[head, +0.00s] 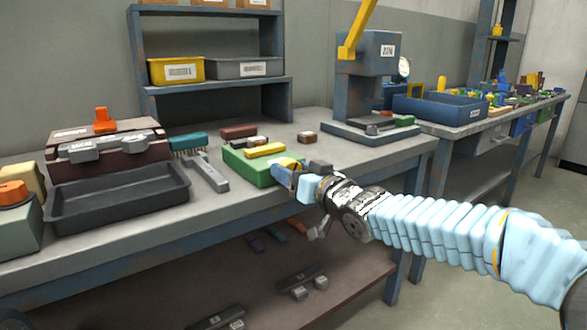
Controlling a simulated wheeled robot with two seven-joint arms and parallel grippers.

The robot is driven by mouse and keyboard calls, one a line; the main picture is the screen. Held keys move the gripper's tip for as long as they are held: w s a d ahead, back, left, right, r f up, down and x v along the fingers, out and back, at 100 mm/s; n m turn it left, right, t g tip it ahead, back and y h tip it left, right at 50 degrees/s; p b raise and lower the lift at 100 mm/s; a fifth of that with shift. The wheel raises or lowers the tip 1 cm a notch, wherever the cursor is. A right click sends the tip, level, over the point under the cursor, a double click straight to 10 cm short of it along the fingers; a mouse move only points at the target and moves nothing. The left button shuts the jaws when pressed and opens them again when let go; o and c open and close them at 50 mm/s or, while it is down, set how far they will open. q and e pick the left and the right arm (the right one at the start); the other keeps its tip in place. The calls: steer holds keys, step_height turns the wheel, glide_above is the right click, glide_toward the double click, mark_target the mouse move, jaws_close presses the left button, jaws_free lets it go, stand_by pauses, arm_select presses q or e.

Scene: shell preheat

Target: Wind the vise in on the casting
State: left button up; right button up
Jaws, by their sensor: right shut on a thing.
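The vise appears to be the low green block (243,168) near the front edge of the bench, with a yellow bar (265,150) across its top. I cannot clearly pick out the casting; small dark and pale pieces (247,142) sit just behind the bar. My right gripper (286,170) reaches in from the right and is at the right front end of the vise. It is shut on what seems to be the vise's handle, which the fingers mostly hide. My left gripper is not in view.
A blue press (368,75) stands behind right. A small brown block (308,137) lies behind the vise. The bench front edge runs below my arm.

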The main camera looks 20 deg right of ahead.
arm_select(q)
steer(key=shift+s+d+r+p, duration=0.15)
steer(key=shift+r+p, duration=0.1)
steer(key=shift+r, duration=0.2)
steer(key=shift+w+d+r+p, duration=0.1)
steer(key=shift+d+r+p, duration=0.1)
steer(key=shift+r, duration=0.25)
arm_select(e)
steer(key=m, duration=0.3)
steer(key=shift+d+m, duration=0.1)
steer(key=shift+m, duration=0.2)
steer(key=o, duration=1)
steer(key=shift+c, duration=0.2)
